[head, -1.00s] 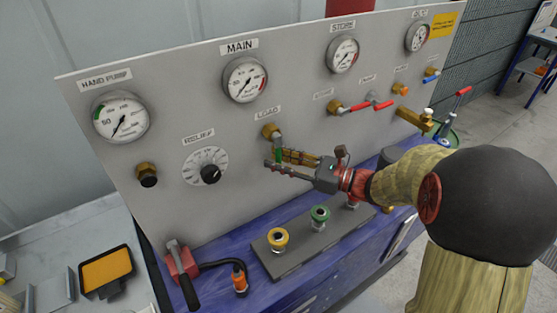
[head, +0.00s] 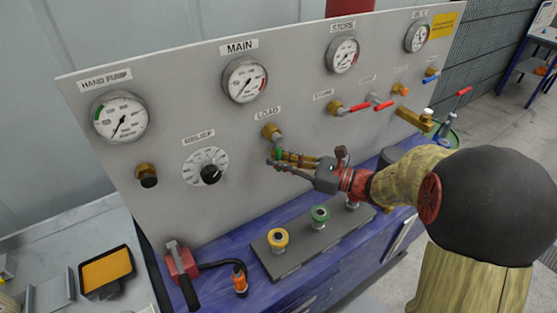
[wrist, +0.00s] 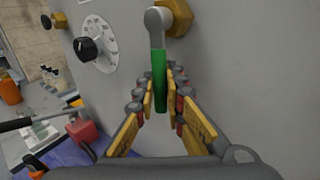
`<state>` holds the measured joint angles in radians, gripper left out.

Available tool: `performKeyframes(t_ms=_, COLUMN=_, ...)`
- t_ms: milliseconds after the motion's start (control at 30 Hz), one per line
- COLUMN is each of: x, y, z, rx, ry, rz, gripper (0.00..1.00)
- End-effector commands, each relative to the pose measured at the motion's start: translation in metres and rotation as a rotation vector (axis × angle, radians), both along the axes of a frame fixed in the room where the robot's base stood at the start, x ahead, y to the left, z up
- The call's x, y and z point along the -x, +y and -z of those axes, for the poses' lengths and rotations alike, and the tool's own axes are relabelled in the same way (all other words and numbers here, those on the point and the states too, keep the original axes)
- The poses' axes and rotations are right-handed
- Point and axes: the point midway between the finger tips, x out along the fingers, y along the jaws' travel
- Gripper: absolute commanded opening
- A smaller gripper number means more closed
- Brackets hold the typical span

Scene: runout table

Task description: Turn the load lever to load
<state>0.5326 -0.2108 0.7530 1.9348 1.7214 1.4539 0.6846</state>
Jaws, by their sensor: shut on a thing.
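The load lever sits below the LOAD label (head: 267,113) on the grey panel. Its brass valve body (head: 271,131) carries a metal arm with a green handle (head: 278,153) that hangs down. In the wrist view the green handle (wrist: 160,80) points straight down from the grey pivot (wrist: 158,20). My gripper (head: 279,160) is at the lower part of the handle, with a finger on each side. In the wrist view my gripper (wrist: 160,92) is shut on the green handle between its yellow pads.
The relief dial (head: 205,167) is left of the lever. Red-handled valves (head: 360,107) are to the right. Yellow (head: 278,238) and green (head: 320,214) fittings stand on a dark block below. A red hand pump (head: 181,262) stands lower left.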

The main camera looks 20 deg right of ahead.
Motion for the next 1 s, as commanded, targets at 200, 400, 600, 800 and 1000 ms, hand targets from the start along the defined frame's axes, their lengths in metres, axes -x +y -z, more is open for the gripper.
performKeyframes(t_ms=200, x=0.000, y=0.000, z=0.000, rx=0.003, ry=0.000, rz=0.000, gripper=0.00)
performKeyframes(t_ms=400, x=-0.001, y=-0.003, z=-0.001, rx=0.042, ry=-0.010, rz=0.001, gripper=0.00)
performKeyframes(t_ms=600, x=-0.003, y=-0.011, z=-0.004, rx=0.150, ry=-0.040, rz=0.000, gripper=0.00)
performKeyframes(t_ms=800, x=-0.006, y=-0.022, z=-0.007, rx=0.319, ry=-0.084, rz=0.001, gripper=0.00)
performKeyframes(t_ms=1000, x=-0.009, y=-0.034, z=-0.012, rx=0.503, ry=-0.135, rz=0.001, gripper=0.00)
